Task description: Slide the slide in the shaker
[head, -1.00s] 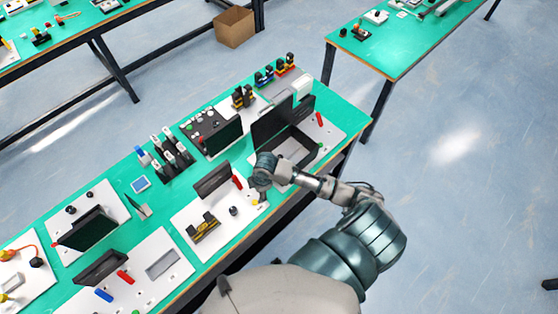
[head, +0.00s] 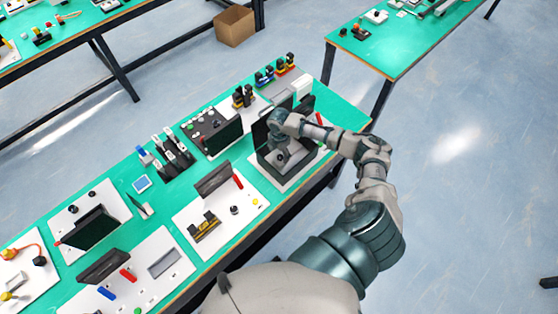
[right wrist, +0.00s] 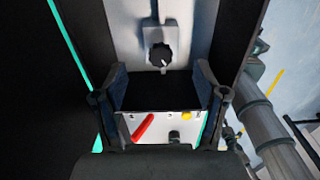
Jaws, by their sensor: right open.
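The shaker looks to be the black open-topped box (head: 273,168) on a white board of the near bench; its dark walls also stand at both sides of the right wrist view (right wrist: 235,45). Inside it, a light grey part with a black knob (right wrist: 160,55) shows between the fingers, which I take for the slide. My right gripper (head: 281,156) points down over or into the box. In the right wrist view its two fingers (right wrist: 158,92) are spread apart with nothing clasped. The knob lies beyond the fingertips; contact cannot be told. My left gripper is out of view.
A neighbouring white board has a black panel (head: 213,180), a red handle (head: 238,181) and a dark knob (head: 234,210). A dark control box (head: 222,137) stands behind the shaker.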

